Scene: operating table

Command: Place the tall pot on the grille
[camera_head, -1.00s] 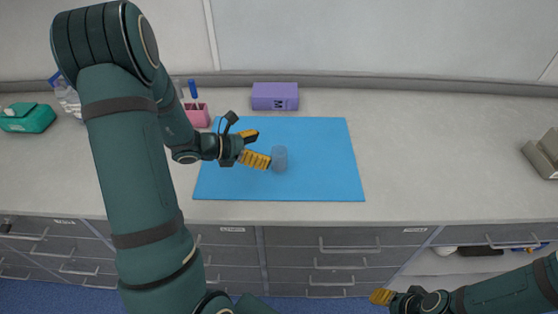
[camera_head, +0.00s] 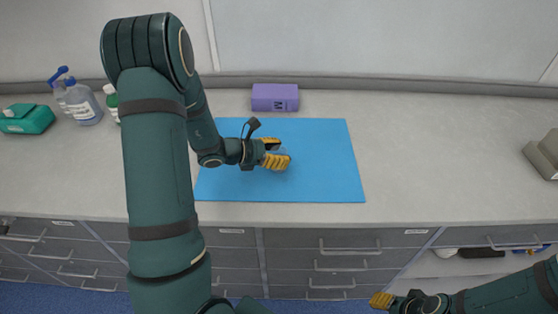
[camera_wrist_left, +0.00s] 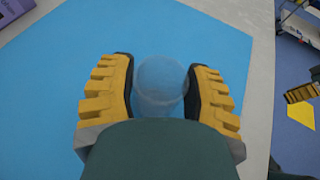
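The tall pot is a clear, see-through vessel standing over the blue mat (camera_head: 320,170). It shows best in the left wrist view, as a round pot (camera_wrist_left: 160,85) between the fingers. My left gripper (camera_head: 276,153) has one yellow finger on each side of it, and the dark pads (camera_wrist_left: 160,90) appear to meet its wall. In the head view the fingers hide most of the pot. I cannot make out a grille in either view. My right gripper (camera_head: 381,300) is low in front of the counter, away from the pot; its finger opening is unclear.
A purple box (camera_head: 275,97) stands behind the mat. A grey object (camera_head: 544,156) is at the right edge. The counter between mat and grey object is clear.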

